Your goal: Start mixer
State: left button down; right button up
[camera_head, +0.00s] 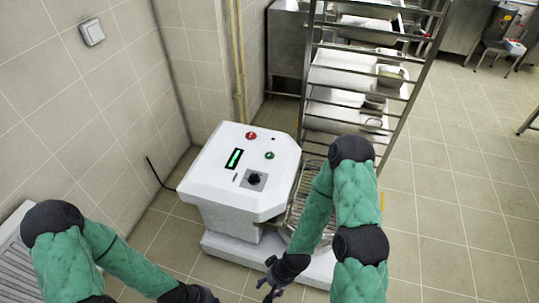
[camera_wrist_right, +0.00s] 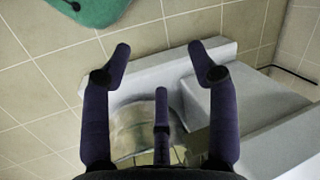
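The mixer (camera_head: 212,187) is a white machine with a sloped top panel, standing on the floor near the wall. The panel has a red button (camera_head: 251,135), a green button (camera_head: 269,155), a lit green display (camera_head: 234,159) and a black knob (camera_head: 254,180). My right gripper (camera_head: 268,285) is below and in front of the panel, apart from the buttons. In the right wrist view its dark fingers (camera_wrist_right: 163,62) are spread with nothing between them. My left gripper (camera_head: 203,297) is at the bottom edge, partly cut off, so its fingers are unclear.
A wire guard (camera_head: 304,206) shows at the mixer's right side, partly behind my right arm. A metal rack (camera_head: 397,104) with trays and containers stands behind. A tiled wall with a switch (camera_head: 91,32) is at left.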

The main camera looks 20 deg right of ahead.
grip_shut()
dwell(1.1)
